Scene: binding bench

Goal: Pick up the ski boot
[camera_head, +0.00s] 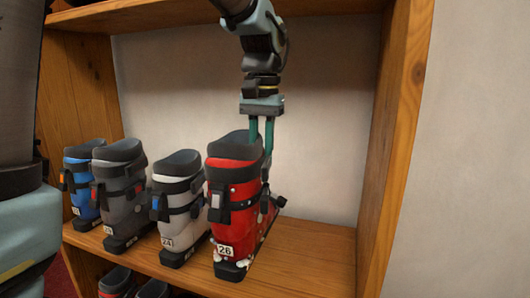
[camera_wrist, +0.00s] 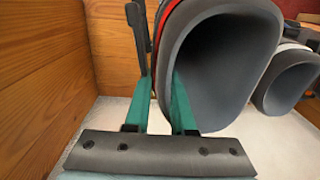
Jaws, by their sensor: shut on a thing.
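Several ski boots stand in a row on a wooden shelf. The red boot (camera_head: 234,195), tagged 26, is the rightmost and stands upright on the shelf. My gripper (camera_head: 262,142) reaches down from above to the back of its cuff. In the wrist view, my gripper (camera_wrist: 160,88) has one teal finger inside the opening of the grey liner (camera_wrist: 222,65) and the other outside the cuff wall, so it is shut on the red boot's rear rim. The fingertips are partly hidden by the boot.
A white boot (camera_head: 178,205), a grey boot (camera_head: 119,190) and a blue boot (camera_head: 84,185) stand to the left. The wooden shelf (camera_head: 310,258) is bare right of the red boot, up to the side panel (camera_head: 398,130). More boots (camera_head: 117,283) show below.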

